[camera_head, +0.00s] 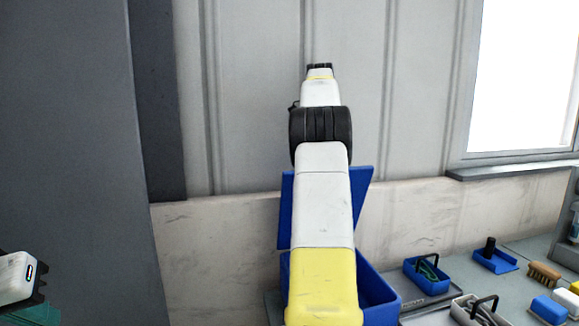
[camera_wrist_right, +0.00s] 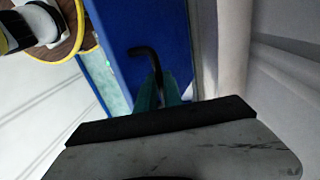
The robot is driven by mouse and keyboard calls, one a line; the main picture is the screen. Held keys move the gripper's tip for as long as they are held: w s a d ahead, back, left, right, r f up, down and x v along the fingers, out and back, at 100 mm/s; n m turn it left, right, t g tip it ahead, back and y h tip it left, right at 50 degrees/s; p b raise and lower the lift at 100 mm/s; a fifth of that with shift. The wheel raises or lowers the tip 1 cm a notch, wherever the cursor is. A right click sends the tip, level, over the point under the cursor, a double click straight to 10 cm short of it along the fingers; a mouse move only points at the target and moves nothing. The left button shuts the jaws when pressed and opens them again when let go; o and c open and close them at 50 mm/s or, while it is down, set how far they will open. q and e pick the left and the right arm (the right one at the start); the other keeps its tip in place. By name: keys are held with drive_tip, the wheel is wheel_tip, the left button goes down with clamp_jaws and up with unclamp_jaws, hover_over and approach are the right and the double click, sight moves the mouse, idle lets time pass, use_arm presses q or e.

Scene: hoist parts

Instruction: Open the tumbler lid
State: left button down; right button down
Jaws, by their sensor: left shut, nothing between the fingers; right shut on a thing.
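A blue box (camera_head: 377,298) stands behind and beside my right arm in the head view. Its blue lid (camera_head: 359,187) stands raised and tilted at the back; my arm covers the middle of both. In the right wrist view, my right gripper (camera_wrist_right: 158,92) has its teal fingers shut on a black bent handle (camera_wrist_right: 144,51), in front of a blue panel that looks like the lid (camera_wrist_right: 122,25). My right gripper is hidden in the head view. My left gripper (camera_head: 35,311) is shut and empty at the lower left edge, far from the box.
Right of the box are a small blue tray with a black handle (camera_head: 427,273), another blue holder (camera_head: 494,258), a grey caddy (camera_head: 474,312) and a wooden brush (camera_head: 544,273). A wall with a window (camera_head: 520,75) stands behind. A dark grey panel (camera_head: 70,130) rises at left.

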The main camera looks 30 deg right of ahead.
drive_tip(key=shift+w+f, duration=0.2)
drive_tip(key=shift+w, duration=0.1)
drive_tip(key=c, duration=1.5)
unclamp_jaws()
drive_tip(key=shift+r, duration=0.1)
drive_tip(key=shift+s, duration=0.1)
